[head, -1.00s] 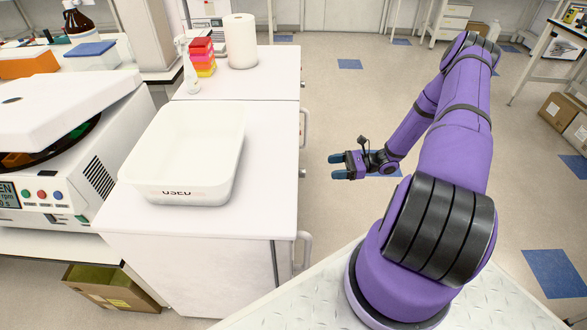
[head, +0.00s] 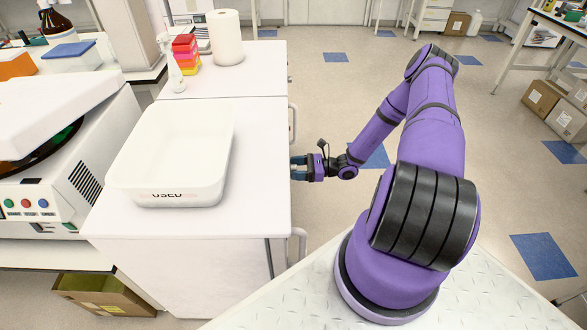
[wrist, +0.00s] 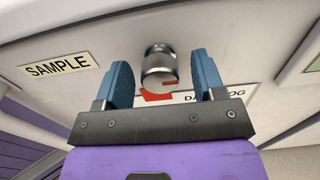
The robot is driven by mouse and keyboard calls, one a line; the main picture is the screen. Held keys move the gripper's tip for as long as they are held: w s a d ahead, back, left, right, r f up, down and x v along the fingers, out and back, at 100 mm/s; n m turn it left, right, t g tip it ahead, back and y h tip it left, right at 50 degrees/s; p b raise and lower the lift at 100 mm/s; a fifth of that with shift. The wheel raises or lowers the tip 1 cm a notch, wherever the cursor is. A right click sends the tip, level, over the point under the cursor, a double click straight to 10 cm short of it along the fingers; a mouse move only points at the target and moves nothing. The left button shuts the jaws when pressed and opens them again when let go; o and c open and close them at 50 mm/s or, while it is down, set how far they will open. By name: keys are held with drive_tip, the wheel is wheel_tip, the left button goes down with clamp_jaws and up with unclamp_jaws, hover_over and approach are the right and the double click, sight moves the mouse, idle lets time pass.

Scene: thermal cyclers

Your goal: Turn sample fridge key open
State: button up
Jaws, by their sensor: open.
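In the wrist view a round metal key knob (wrist: 159,66) sticks out of the white fridge front, with a red mark on its face and a red patch just below it. A "SAMPLE" label (wrist: 58,66) is to its left. My gripper (wrist: 162,80) is open, with one blue finger on each side of the knob and a visible gap to each. In the head view my gripper (head: 299,168) is at the right side of the white counter unit (head: 262,215). The knob is hidden there.
A white bin (head: 170,150) marked "USED" stands on the counter. Door handles (head: 298,245) project from the unit's right side, near my gripper. A partly hidden label (wrist: 222,95) is right of the knob.

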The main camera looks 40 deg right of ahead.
drive_tip(key=shift+w+a, duration=0.3)
drive_tip(key=shift+a, duration=0.15)
drive_tip(key=c, duration=0.9)
